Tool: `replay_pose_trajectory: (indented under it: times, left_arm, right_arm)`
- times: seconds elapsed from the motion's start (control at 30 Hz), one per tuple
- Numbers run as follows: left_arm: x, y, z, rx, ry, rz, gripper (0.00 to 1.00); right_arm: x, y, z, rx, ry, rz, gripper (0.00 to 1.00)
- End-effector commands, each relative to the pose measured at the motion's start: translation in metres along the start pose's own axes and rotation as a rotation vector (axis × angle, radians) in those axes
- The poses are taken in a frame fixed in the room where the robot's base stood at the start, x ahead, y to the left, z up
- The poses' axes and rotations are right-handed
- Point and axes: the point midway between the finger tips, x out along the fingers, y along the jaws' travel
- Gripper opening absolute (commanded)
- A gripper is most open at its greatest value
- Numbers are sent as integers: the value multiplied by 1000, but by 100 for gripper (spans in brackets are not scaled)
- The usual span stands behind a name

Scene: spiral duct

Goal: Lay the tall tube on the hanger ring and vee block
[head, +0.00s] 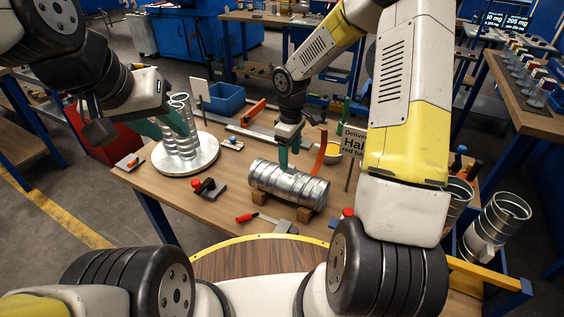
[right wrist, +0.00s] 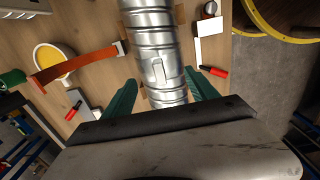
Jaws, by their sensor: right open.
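A silver spiral tube (head: 288,184) lies on wooden blocks (head: 266,199) at the middle of the table; it also shows in the right wrist view (right wrist: 153,45). My right gripper (head: 288,155) is above it, open, with its green fingers (right wrist: 160,92) on either side of the tube; I cannot tell whether they touch it. My left gripper (head: 165,127) is beside an upright ribbed silver tube (head: 182,143) on a round silver plate (head: 190,160); its grip is unclear. A curved orange strip (head: 320,153) stands behind the lying tube; I cannot tell whether it is the hanger ring.
More silver tubes (head: 495,226) stand at the right edge. A red-knobbed clamp (head: 207,187) and a red-handled tool (head: 262,219) lie near the lying tube. A blue bin (head: 222,98) and a sign (head: 353,141) stand further back. Bare wood shows at the front left.

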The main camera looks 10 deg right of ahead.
Motion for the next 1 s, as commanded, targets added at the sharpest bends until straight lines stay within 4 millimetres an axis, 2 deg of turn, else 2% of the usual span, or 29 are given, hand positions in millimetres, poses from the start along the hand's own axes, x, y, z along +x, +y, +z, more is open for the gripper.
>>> replay_pose_trajectory:
  times: [0.33,0.47,0.67,1.0]
  left_arm:
    - [0,0,0,0,0,0,36]
    - [0,0,0,0,0,0,36]
    - [0,0,0,0,0,0,36]
    - [0,0,0,0,0,0,36]
  right_arm:
    - [48,1,-3,0,-1,-2,68]
    - [55,1,-3,1,0,0,68]
    - [54,1,-3,1,0,0,66]
    - [55,1,-2,1,0,0,0]
